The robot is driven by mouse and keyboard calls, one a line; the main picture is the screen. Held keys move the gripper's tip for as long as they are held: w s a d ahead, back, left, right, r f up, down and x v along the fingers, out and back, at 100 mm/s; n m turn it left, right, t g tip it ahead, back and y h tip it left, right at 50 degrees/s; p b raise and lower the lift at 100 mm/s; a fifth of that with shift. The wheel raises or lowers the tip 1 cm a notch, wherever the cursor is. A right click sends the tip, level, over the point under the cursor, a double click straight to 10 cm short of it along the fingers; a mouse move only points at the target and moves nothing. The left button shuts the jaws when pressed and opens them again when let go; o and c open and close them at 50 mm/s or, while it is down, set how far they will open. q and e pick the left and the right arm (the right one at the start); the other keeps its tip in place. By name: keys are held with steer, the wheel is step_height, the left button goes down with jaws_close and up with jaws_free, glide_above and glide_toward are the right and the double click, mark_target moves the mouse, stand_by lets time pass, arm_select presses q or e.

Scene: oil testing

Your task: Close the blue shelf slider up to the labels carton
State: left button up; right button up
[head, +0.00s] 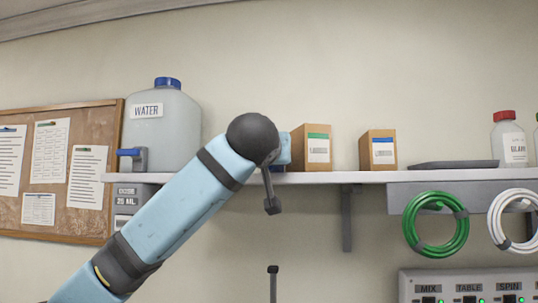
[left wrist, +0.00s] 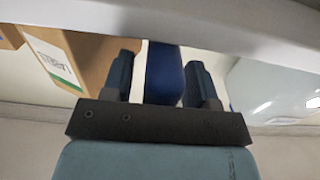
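In the left wrist view the dark blue slider (left wrist: 165,78) stands between the two fingers of my left gripper (left wrist: 163,62). The fingers are apart on either side of it. A light gap shows beside the left finger; at the right finger I cannot tell if they touch. The tan labels carton (left wrist: 60,60), with a green-banded label, is to the left there. In the head view the labels carton (head: 317,150) stands on the shelf (head: 330,177), just right of my left wrist. My right gripper is out of view.
A water jug (head: 162,125) stands left of my arm; it shows in the wrist view (left wrist: 275,90). A blue-banded carton (head: 378,152), a dark tray (head: 454,164) and a red-capped bottle (head: 509,142) stand to the right. The shelf edge (left wrist: 180,20) crosses close above the fingers.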

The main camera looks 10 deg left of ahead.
arm_select(q)
steer(key=s+b, duration=0.3)
steer(key=s, duration=1)
steer(key=shift+s+a, duration=0.25)
steer(key=shift+s, duration=0.15)
